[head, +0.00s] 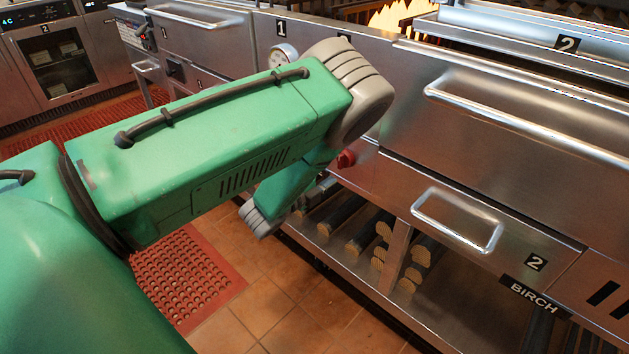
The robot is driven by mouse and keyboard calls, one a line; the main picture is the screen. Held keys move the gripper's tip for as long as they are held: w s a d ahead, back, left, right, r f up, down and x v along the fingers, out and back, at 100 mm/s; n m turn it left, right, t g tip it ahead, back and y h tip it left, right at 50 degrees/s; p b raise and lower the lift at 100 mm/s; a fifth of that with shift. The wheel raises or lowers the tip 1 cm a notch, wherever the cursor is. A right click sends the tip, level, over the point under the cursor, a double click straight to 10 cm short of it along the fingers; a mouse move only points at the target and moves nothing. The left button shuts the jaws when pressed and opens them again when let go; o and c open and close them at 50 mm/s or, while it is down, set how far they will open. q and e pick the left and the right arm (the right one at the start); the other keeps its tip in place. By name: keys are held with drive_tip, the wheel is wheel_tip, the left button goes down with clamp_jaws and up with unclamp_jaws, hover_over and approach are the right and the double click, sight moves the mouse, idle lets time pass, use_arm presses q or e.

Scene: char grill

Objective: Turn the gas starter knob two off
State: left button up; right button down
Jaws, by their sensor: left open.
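A red knob (346,160) sits on the steel front of the grill, just right of my green left arm. The arm hides part of the panel around it, and no number beside the knob is readable. My left gripper (325,187) is a small dark shape below and left of the knob, mostly hidden behind my forearm. It is open, and it looks close to the knob, but I cannot tell whether it touches it. My right gripper is out of view.
A drawer with a handle (457,220), marked 2 and BIRCH, is right of the knob. A longer handle (530,120) juts out above. Logs (370,232) lie on the low shelf. Flames (400,15) burn at the top. A red mat (190,280) lies on the tiled floor.

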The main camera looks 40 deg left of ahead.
use_arm(q)
drive_tip(key=s, duration=0.8)
drive_tip(key=shift+a, duration=0.3)
drive_tip(key=shift+f, duration=0.15)
